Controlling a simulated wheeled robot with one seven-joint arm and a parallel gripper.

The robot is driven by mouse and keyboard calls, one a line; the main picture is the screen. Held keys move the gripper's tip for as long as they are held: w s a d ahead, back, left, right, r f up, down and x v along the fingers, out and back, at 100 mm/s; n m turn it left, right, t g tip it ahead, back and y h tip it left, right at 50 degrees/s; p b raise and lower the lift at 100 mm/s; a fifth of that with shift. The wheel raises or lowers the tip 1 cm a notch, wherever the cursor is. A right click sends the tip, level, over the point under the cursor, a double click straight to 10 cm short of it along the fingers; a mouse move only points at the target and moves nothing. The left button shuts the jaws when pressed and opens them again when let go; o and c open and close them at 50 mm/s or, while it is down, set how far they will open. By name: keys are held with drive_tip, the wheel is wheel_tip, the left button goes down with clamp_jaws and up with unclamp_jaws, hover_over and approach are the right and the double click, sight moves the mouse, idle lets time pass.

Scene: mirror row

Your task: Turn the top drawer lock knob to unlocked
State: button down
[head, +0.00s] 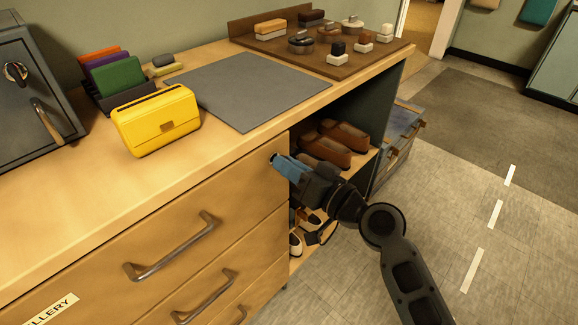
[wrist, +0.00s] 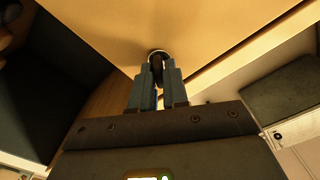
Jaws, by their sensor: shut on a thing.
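The top drawer (head: 190,215) is a wooden front with a metal bar handle (head: 175,250), and it looks closed. Its small round lock knob (head: 272,157) sits at the upper right corner of the front, mostly hidden by my fingers in the head view. My gripper (head: 282,163) has blue fingers and reaches the knob from the right. In the wrist view the knob (wrist: 158,55) shows dark with a pale rim between the tips of my gripper (wrist: 158,72). The fingers are shut on it. I cannot tell which way the knob is turned.
A yellow bag (head: 157,120), a grey mat (head: 245,88) and a rack of coloured wallets (head: 112,78) are on the counter. A grey safe (head: 35,90) stands at left. Brown shoes (head: 335,145) sit on the open shelf beside my gripper.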

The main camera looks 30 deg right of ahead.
drive_tip(key=m+p, duration=0.2)
drive_tip(key=m, duration=0.9)
drive_tip(key=shift+d+f+m+p, duration=0.1)
drive_tip(key=shift+f+m+p, duration=0.05)
drive_tip(key=shift+m+p, duration=0.2)
idle(0.4)
drive_tip(key=c, duration=1.2)
unclamp_jaws()
drive_tip(key=b+v, duration=0.1)
drive_tip(key=v, duration=0.7)
